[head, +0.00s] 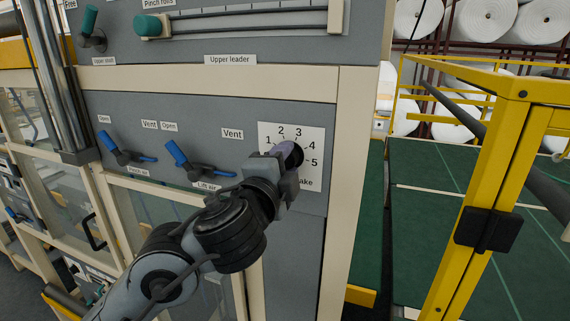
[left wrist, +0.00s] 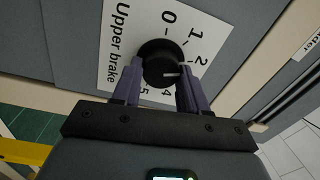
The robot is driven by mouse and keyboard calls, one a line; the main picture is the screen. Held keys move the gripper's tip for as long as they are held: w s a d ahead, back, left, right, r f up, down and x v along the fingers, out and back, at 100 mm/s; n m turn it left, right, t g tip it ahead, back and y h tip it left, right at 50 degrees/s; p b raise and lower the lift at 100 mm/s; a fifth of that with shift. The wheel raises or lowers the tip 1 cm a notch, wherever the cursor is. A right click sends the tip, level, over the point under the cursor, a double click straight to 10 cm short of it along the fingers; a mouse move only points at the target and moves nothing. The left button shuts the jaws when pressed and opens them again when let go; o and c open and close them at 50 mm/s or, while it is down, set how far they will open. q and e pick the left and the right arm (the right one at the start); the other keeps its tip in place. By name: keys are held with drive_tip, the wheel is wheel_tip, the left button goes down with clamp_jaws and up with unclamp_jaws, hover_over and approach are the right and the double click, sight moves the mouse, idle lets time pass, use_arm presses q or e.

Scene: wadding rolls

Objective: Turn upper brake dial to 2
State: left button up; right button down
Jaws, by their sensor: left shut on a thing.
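The upper brake dial is a round black knob (left wrist: 160,60) on a white plate (left wrist: 118,45) with numbers around it, in the left wrist view. In the head view the plate (head: 314,136) is on the grey panel's right side, the knob partly hidden. My left gripper (head: 284,155) is shut on the knob, one purple-grey finger on each side, as the left wrist view also shows (left wrist: 160,88). The white line on the knob points right in that view, roughly toward 2 to 3; the exact number is hard to tell. The 3 is hidden there by a finger. My right gripper is not in view.
Two blue-handled valves (head: 122,152) (head: 190,163) sit left of the dial. A green-knobbed slider (head: 153,26) is above. A yellow frame (head: 495,170) stands at the right, with white rolls (head: 487,20) behind it.

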use_arm(q)
drive_tip(key=o, duration=1.1)
drive_tip(key=shift+c, duration=0.2)
drive_tip(key=shift+s, duration=0.1)
drive_tip(key=v, duration=1)
drive_tip(key=shift+s+p, duration=0.3)
drive_tip(key=shift+p, duration=0.15)
drive_tip(key=shift+a, duration=0.15)
